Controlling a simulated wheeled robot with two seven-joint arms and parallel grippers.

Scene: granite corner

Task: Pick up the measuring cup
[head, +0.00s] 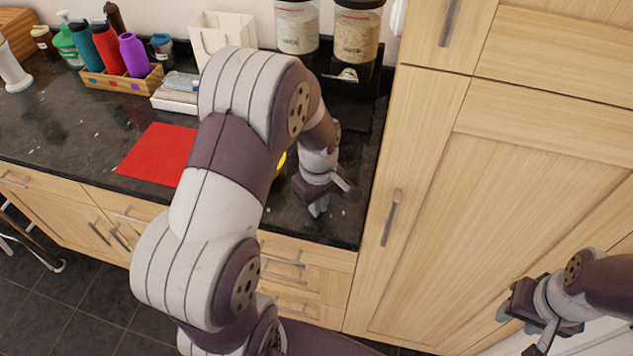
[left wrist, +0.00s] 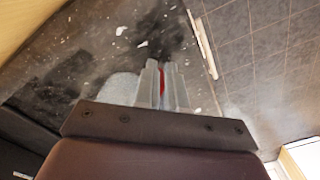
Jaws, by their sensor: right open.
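I cannot make out the measuring cup for sure in either view. A small yellow thing (head: 281,161) shows at the edge of my left arm in the head view, mostly hidden behind it. My left gripper (head: 318,208) points down low over the dark counter near its front right corner. In the left wrist view its two grey fingers (left wrist: 162,85) stand close together, with a thin red strip between them. I cannot tell whether they grip that strip. A pale rounded patch (left wrist: 120,89) shows beside them. My right gripper (head: 530,322) is open and empty at the lower right, before the cabinet.
A red mat (head: 157,153) lies on the counter (head: 60,125). Behind it are a wooden box (head: 122,80) with bottles, a white holder (head: 222,32) and a grain dispenser (head: 352,75). A tall wooden cabinet (head: 425,150) bounds the counter at the right. The counter's left front is clear.

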